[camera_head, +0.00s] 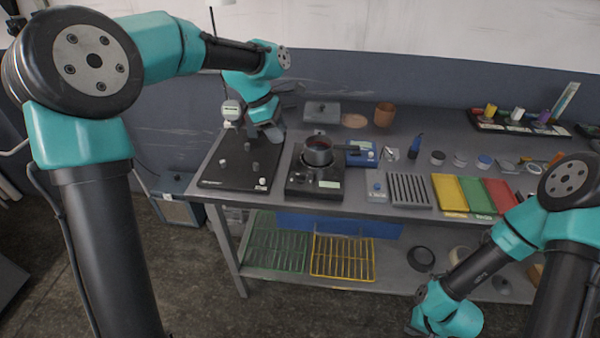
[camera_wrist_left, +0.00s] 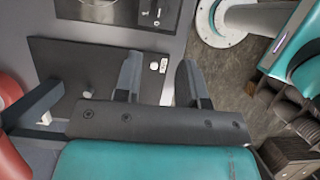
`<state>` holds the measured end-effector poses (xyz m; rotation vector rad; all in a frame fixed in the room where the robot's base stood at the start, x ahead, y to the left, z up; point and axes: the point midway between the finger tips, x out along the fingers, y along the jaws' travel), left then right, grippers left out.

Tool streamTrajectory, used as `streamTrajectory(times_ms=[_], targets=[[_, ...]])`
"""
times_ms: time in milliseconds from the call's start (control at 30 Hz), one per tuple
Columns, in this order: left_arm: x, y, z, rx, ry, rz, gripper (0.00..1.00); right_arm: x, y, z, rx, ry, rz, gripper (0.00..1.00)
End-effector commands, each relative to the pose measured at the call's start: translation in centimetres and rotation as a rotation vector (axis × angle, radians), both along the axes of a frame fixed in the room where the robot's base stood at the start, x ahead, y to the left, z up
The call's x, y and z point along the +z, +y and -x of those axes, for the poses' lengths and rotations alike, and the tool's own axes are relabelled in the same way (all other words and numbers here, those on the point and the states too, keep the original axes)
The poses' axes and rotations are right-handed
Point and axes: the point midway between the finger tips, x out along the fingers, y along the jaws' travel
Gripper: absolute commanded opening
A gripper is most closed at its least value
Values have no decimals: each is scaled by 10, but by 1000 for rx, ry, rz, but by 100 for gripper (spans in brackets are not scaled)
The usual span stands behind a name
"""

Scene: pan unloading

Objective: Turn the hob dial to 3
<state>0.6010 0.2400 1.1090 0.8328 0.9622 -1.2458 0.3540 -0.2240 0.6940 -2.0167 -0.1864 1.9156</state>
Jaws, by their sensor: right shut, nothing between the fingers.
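A black hob (camera_head: 303,190) stands on the bench with a dark pan (camera_head: 318,152) on it. It has a small dial at its front left and a pale display. To its left lies a flat black panel (camera_head: 222,168) with posts and a white knob (camera_head: 262,181) at its front right corner. In the left wrist view this white knob (camera_wrist_left: 153,66) appears between the fingertips; contact cannot be told. My left gripper (camera_wrist_left: 160,78) is open over the panel, fingers apart. It also shows in the head view (camera_head: 272,131). My right arm is at lower right; its gripper is not visible.
Right of the hob are a blue device (camera_head: 362,154), a ribbed grey rack (camera_head: 408,190) and yellow, green and red trays (camera_head: 450,193). A lower shelf holds green and yellow wire racks (camera_head: 342,257). Floor lies in front of the bench.

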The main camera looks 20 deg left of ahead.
Motion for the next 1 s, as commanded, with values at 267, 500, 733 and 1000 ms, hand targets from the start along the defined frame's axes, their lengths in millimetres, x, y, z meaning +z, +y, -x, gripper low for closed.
streamTrajectory(times_ms=[267, 500, 733, 1000], targets=[[-43, -18, -2, -2, 5, 0, 37, 0, 0, 0, 0, 0, 0, 0], [-80, -33, -4, -2, 4, 0, 37, 0, 0, 0, 0, 0, 0, 0], [-116, -48, -6, -2, 5, 0, 37, 0, 0, 0, 0, 0, 0, 0], [-142, -59, -8, -2, 1, 0, 37, 0, 0, 0, 0, 0, 0, 0]])
